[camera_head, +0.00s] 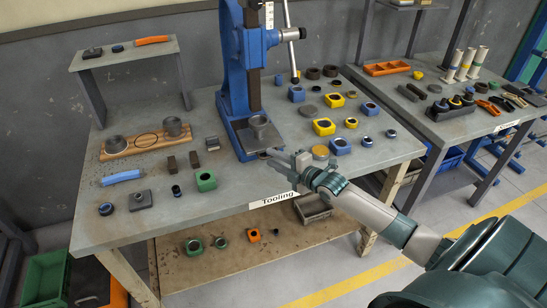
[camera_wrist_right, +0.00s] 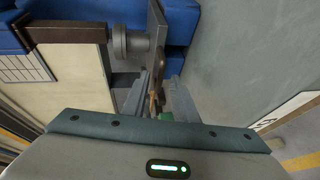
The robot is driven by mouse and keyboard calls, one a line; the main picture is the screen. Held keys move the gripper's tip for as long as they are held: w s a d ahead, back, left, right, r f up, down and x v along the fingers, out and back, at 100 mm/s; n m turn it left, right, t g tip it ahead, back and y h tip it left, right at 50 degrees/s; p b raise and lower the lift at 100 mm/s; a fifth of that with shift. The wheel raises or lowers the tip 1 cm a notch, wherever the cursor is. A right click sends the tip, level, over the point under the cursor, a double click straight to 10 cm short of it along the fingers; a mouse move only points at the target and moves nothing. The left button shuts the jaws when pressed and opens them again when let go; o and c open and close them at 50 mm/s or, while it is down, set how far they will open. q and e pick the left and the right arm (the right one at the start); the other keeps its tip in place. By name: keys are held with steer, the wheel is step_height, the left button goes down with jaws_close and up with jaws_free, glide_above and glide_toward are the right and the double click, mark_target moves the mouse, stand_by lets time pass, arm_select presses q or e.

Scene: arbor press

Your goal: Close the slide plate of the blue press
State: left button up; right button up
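The blue press (camera_head: 233,62) stands at the back middle of the grey table. Its grey slide plate (camera_head: 259,133) sits at the front of the blue base, with a round piece on it. In the right wrist view the plate (camera_wrist_right: 157,38) shows nearly edge-on, ahead of the fingers. My right gripper (camera_head: 286,160) reaches in from the right, just in front of the plate. In the right wrist view its two fingers (camera_wrist_right: 157,98) stand apart, with a thin brownish strip between them. I cannot tell whether they touch it. My left gripper is out of view.
Blue and yellow blocks (camera_head: 324,127) and several rings lie right of the press. A wooden holder (camera_head: 146,145) and a green block (camera_head: 206,181) lie left. The press lever (camera_head: 290,42) hangs at the press's right. The table's front edge lies under my right arm.

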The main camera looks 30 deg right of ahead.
steer(key=shift+w, duration=0.25)
jaws_close()
steer(key=shift+f, duration=0.1)
stand_by(1.3)
